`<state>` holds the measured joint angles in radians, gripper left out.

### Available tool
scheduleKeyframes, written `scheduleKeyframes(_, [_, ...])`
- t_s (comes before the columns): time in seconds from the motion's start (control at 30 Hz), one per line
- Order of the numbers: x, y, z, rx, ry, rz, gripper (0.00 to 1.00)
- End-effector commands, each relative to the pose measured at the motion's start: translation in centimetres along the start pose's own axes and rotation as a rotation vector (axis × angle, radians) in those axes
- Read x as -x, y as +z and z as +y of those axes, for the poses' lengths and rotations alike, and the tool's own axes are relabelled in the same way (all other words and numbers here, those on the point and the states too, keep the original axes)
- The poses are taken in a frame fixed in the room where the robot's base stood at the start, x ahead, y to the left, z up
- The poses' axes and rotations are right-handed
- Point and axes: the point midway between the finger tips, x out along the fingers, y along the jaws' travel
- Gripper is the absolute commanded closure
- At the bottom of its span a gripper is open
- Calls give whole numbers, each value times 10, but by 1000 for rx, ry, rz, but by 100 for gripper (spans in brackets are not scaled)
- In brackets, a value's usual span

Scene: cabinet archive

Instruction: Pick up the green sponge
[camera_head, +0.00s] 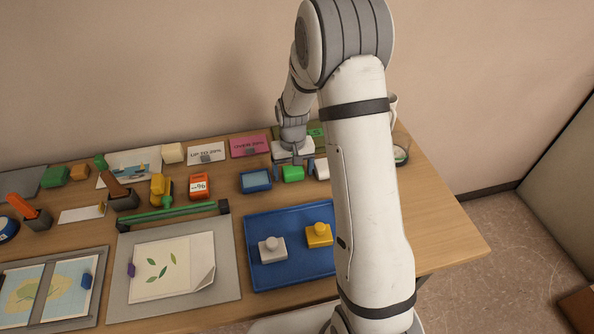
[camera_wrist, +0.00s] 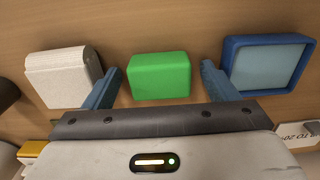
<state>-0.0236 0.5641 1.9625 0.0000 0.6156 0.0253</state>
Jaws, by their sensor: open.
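The green sponge (camera_head: 292,173) is a small bright green block on the table near the back, under my gripper. In the wrist view the green sponge (camera_wrist: 160,76) lies between my two blue fingers, with a gap on each side. My gripper (camera_head: 293,168) is open, and its fingertips also show in the wrist view (camera_wrist: 160,80). The lower edge of the sponge is close to the dark gripper bar in the wrist view.
A blue-framed block (camera_wrist: 268,64) is right of my fingers, and a white block (camera_wrist: 62,75) is left of them. A blue tray (camera_head: 252,262) with a white and a yellow piece stands in front. Sign cards, including a pink one (camera_head: 250,146), stand behind.

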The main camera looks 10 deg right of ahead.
Motion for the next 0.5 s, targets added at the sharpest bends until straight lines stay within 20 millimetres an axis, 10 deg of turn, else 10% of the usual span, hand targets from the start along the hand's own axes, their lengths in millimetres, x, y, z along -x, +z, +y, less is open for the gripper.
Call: scheduleKeyframes(0.5, [0, 0, -1, 1, 0, 1, 49])
